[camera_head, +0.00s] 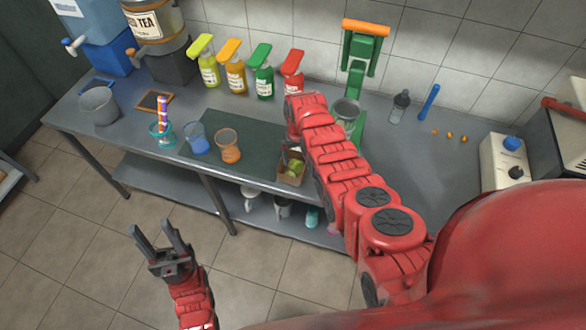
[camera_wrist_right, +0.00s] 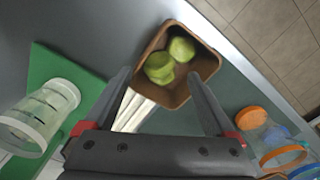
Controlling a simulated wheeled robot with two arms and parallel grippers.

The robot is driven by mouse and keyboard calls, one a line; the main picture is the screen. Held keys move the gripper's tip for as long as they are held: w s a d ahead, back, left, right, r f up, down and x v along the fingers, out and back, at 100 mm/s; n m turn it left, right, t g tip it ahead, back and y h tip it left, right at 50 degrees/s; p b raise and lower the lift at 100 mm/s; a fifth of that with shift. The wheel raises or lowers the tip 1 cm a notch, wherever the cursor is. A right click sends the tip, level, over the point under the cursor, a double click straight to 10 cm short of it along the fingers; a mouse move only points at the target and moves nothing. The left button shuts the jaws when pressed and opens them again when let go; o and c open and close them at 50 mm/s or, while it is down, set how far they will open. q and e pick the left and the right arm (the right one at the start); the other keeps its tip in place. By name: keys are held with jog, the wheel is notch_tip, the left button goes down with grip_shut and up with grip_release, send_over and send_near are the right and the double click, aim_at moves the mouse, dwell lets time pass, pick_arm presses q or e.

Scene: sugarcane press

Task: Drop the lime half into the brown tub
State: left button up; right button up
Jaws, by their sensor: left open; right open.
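The brown tub (camera_head: 290,182) stands near the front edge of the grey table, beside the dark green mat. In the right wrist view the tub (camera_wrist_right: 205,62) holds green lime pieces: one lime piece (camera_wrist_right: 181,49) lies near the far wall and another (camera_wrist_right: 159,67) beside it. My right gripper (camera_wrist_right: 160,75) is open above the tub, its fingers apart with nothing between them touching; in the head view its arm partly hides it. My left gripper (camera_head: 151,226) is open and empty, over the floor in front of the table.
Pale sticks (camera_wrist_right: 135,108) lie beside the tub under my right gripper. Blue (camera_head: 196,140) and orange (camera_head: 228,147) cups stand on the mat. Several bottles (camera_head: 235,70) and a green press (camera_head: 357,75) stand behind.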

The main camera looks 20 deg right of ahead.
jog(key=shift+r, duration=0.15)
jog(key=shift+w+r, duration=0.1)
jog(key=shift+r, duration=0.5)
notch_tip(320, 180, up, 16)
jog(key=p, duration=0.5)
